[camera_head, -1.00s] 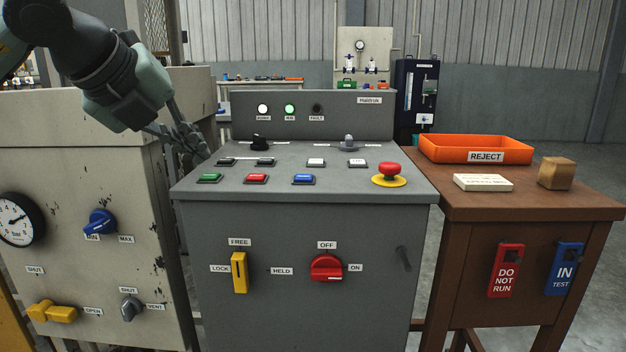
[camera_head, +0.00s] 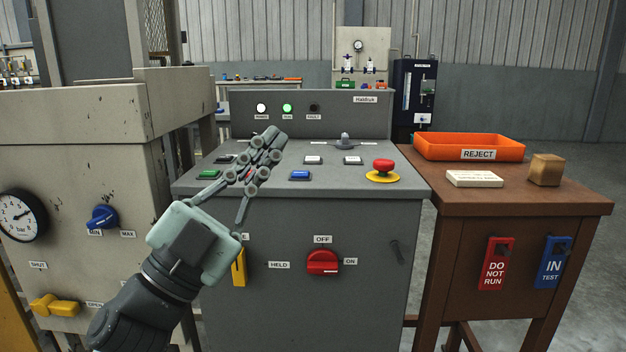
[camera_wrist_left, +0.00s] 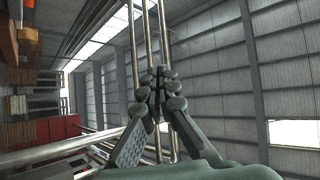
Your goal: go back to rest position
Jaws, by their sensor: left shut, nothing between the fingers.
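My left gripper (camera_head: 262,160) is shut and empty. In the head view its arm comes up from the lower left, and the gripper stands in front of the grey control console (camera_head: 330,240). Its fingers hide part of the left buttons and the knob on the console top. The left wrist view shows the closed fingers (camera_wrist_left: 163,85) pointing up, with metal rods and the hall's wall and roof behind them. My right gripper is not in view.
On the console are a red emergency button (camera_head: 383,167), a blue button (camera_head: 300,175) and a red rotary switch (camera_head: 323,262). A beige press housing (camera_head: 75,160) with a gauge (camera_head: 20,215) stands left. A brown table (camera_head: 450,205) with an orange reject tray (camera_head: 440,149) stands right.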

